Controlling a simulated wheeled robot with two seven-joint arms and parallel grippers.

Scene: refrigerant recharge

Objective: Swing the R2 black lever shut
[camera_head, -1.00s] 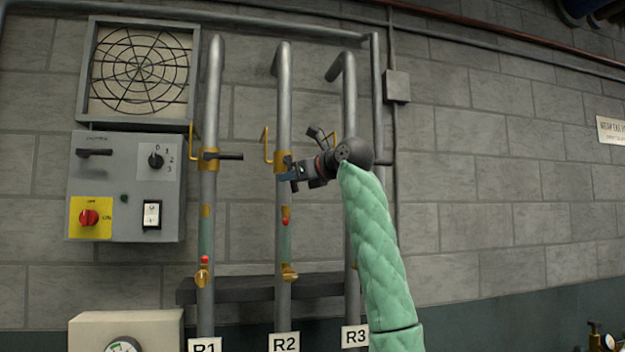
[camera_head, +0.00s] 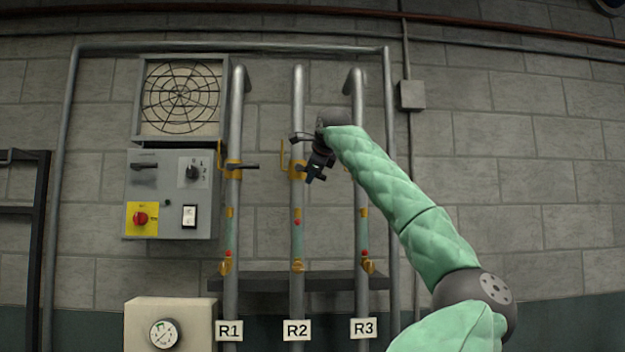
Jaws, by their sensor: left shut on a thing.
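The R2 pipe (camera_head: 298,105) stands above the R2 label (camera_head: 297,330) and carries a brass valve (camera_head: 296,172) at mid-height.
The R1 pipe (camera_head: 236,110), with its own black lever (camera_head: 248,166) sticking out to the right, stands to the left. The R3 pipe (camera_head: 360,105) is to the right, partly behind my arm. A grey control box (camera_head: 168,220) hangs farther left. Open wall lies right.

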